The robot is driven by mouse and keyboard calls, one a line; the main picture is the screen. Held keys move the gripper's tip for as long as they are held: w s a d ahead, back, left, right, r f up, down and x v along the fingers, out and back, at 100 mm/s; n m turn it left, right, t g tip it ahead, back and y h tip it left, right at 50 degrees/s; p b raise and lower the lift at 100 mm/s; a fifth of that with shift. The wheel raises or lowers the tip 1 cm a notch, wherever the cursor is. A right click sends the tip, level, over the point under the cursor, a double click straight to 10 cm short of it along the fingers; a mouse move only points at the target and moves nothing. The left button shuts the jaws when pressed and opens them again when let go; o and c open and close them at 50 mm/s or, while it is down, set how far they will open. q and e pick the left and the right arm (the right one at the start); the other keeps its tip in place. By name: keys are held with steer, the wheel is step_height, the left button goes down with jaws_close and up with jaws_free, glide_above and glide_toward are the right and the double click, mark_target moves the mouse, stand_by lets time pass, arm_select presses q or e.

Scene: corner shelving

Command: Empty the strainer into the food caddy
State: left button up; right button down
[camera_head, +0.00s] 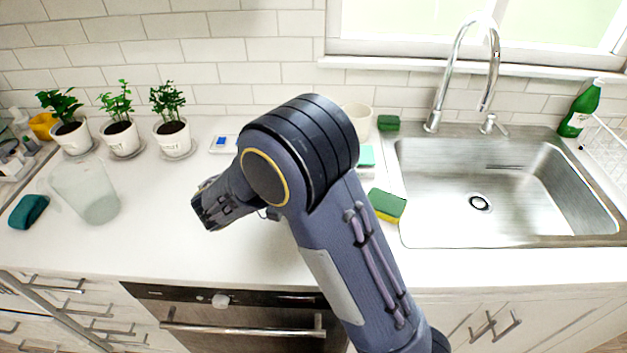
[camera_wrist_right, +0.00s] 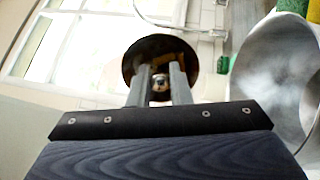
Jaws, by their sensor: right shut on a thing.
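My right arm comes in from the lower right of the head view, and its gripper (camera_head: 207,208) points left and down over the counter. In the right wrist view, the two fingers (camera_wrist_right: 160,82) are shut on a dark round strainer (camera_wrist_right: 150,48) with something brown in it. The strainer cannot be made out in the head view. A translucent frosted bin, apparently the food caddy (camera_head: 88,185), stands on the counter left of the gripper, apart from it. My left gripper is not in view.
Three potted plants (camera_head: 119,137) line the wall behind the bin. A teal cloth or sponge (camera_head: 28,211) lies left of it. The steel sink (camera_head: 480,225) and a green-yellow sponge (camera_head: 387,205) are right of my arm. A large grey rounded surface (camera_wrist_right: 268,85) fills the right of the wrist view. Counter before the bin is clear.

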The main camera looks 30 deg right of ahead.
steer(key=shift+a+r+h, duration=0.25)
steer(key=shift+r+h, duration=0.15)
steer(key=shift+h, duration=0.2)
stand_by(1.1)
